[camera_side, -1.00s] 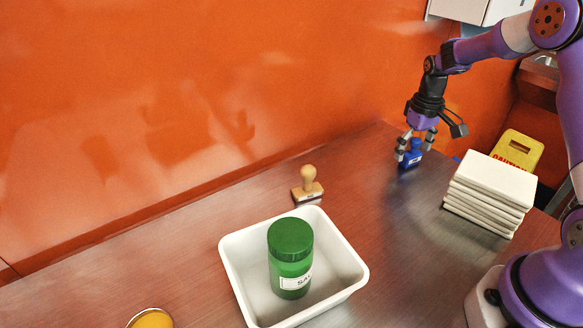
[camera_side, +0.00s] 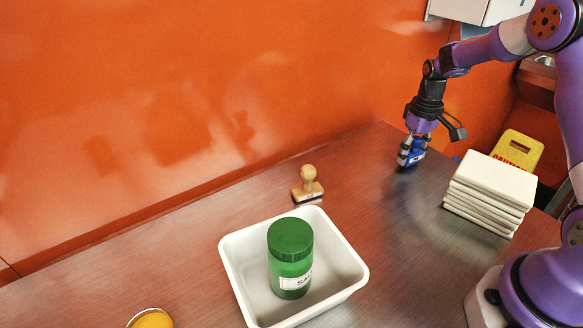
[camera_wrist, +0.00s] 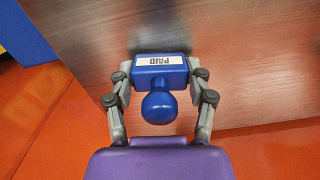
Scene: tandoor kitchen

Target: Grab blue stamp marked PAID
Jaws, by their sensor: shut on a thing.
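The blue stamp (camera_wrist: 159,80) has a round knob handle and a white label reading PAID; in the wrist view it sits between my two fingers. In the side view the blue stamp (camera_side: 416,157) is at the far right end of the metal table, mostly covered by the fingers. My gripper (camera_side: 410,160) points down over it and is shut on it, with one finger on each side of its block. The wrist view also shows my gripper (camera_wrist: 160,92) closed around the stamp. Whether the stamp touches the table is hard to tell.
A wooden stamp (camera_side: 308,186) stands near the wall. A white tray (camera_side: 232,262) holds a green jar (camera_side: 290,257). White stacked boxes or tiles (camera_side: 492,187) stand right of my gripper, near a yellow caution sign (camera_side: 521,148). The orange wall (camera_side: 200,100) runs behind. A yellow-topped item (camera_side: 151,319) is at front left.

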